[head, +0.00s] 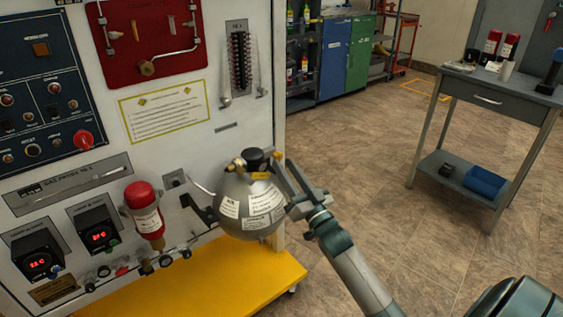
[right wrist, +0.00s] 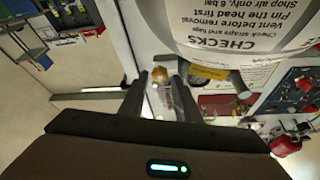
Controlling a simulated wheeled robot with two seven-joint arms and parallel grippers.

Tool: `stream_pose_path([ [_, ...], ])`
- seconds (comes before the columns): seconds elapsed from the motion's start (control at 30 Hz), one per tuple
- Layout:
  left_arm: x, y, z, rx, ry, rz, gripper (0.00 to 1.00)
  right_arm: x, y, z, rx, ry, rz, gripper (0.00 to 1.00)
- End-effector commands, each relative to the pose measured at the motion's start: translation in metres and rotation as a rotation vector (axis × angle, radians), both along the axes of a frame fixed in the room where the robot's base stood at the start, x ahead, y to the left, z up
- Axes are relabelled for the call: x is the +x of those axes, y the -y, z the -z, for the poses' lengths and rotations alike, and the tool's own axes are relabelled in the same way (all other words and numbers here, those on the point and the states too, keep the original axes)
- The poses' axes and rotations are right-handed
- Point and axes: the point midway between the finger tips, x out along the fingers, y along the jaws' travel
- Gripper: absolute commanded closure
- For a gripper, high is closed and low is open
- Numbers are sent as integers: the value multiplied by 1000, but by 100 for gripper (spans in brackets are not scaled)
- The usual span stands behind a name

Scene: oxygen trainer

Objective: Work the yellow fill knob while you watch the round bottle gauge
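The round grey bottle (head: 232,192) with white labels hangs at the panel's right edge in the head view. A black round part (head: 255,158), perhaps the gauge, sits on its top; I cannot read a dial. A yellow piece (head: 260,176) and small brass fittings are beside it; I cannot tell which is the fill knob. My right gripper (head: 281,176) is at the bottle's upper right. In the right wrist view its fingers (right wrist: 160,86) stand apart, with a small brass-yellow knob (right wrist: 160,74) showing between the tips. Contact cannot be told. My left gripper is out of view.
The white panel (head: 235,133) carries a red board (head: 150,65) and a red-topped cylinder (head: 148,220). A yellow base (head: 210,285) juts out below the bottle. A grey side table (head: 470,85) stands at right. The floor between is clear.

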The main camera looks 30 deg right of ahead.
Motion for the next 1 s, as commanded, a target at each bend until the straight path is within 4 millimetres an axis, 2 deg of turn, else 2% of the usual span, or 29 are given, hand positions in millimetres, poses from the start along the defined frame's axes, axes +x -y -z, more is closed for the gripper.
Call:
stream_pose_path([
  [0.1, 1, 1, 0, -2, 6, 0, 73, 14, 1, -6, -1, 1, 1, 70],
  [0.23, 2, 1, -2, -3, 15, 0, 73, 23, 1, -9, -1, 0, -1, 70],
  [0.63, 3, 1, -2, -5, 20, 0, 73, 28, 1, -11, -1, 0, 0, 70],
  [0.67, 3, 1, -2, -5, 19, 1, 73, 28, 1, -11, -1, 0, 0, 75],
  [0.77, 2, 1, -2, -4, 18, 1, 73, 28, 1, -11, 0, 0, 0, 99],
  [1.0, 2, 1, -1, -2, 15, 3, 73, 28, 1, -11, -5, 0, 0, 100],
])
